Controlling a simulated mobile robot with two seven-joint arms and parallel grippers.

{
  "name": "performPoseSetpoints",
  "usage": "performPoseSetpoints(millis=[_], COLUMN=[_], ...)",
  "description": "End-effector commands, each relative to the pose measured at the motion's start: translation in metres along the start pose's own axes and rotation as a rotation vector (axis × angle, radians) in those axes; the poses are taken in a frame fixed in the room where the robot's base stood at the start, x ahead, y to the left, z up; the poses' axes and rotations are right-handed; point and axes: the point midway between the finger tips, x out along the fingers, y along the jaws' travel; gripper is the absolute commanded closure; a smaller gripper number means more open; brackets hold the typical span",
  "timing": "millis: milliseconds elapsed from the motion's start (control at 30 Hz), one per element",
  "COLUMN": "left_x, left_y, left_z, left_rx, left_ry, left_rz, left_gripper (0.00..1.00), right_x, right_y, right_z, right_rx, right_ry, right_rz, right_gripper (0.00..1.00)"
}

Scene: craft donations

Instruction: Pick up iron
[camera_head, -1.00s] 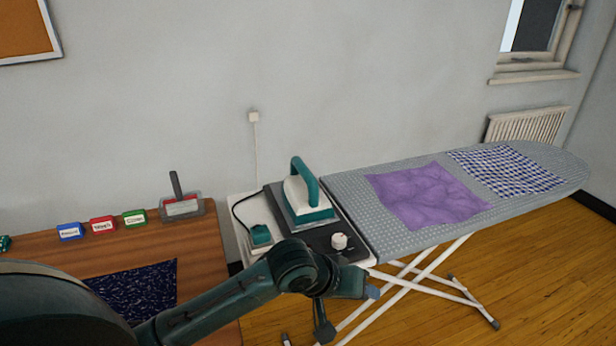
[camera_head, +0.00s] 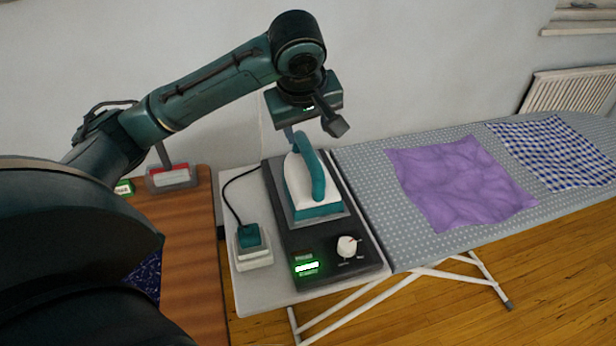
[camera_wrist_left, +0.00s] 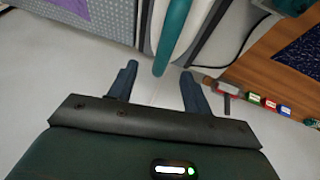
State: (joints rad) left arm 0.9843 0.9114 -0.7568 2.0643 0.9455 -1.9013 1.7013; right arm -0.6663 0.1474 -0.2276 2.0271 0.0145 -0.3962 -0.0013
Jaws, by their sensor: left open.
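The iron (camera_head: 297,183) has a white body, a teal handle and a teal base. It rests on a dark station (camera_head: 285,243) at the left end of the ironing board. My left gripper (camera_head: 313,130) is above and behind the iron, its fingers apart and pointing down, with nothing between them. In the left wrist view the open fingers (camera_wrist_left: 158,82) point toward the teal handle (camera_wrist_left: 174,30), whose end shows just beyond the fingertips. My right gripper is not in view.
The grey dotted ironing board (camera_head: 370,210) carries a purple cloth (camera_head: 455,185) and a blue checked cloth (camera_head: 560,155). A wooden table (camera_head: 190,265) stands at the left. The wall is close behind.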

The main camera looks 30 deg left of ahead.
Motion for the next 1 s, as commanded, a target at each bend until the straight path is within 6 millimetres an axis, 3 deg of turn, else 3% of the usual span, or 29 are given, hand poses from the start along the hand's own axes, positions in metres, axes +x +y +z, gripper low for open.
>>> performPoseSetpoints(millis=[100,367,700,1000], left_x=[0.022,0.044,0.088,0.092], left_y=[-0.001,-0.001,-0.008,-0.007], left_z=[0.000,-0.001,-0.002,-0.001], left_rx=[0.000,0.001,0.002,0.003], left_ry=[0.000,0.001,0.000,0.001], left_rz=[-0.002,0.001,0.001,0.003], left_gripper=[0.50,0.50,0.50,0.51], right_x=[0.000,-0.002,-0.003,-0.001], right_y=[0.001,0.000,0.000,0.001], right_z=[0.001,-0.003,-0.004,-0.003], right_rx=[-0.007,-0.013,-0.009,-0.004], right_ry=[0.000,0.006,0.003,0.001], right_rz=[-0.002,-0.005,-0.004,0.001], right_gripper=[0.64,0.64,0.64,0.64])
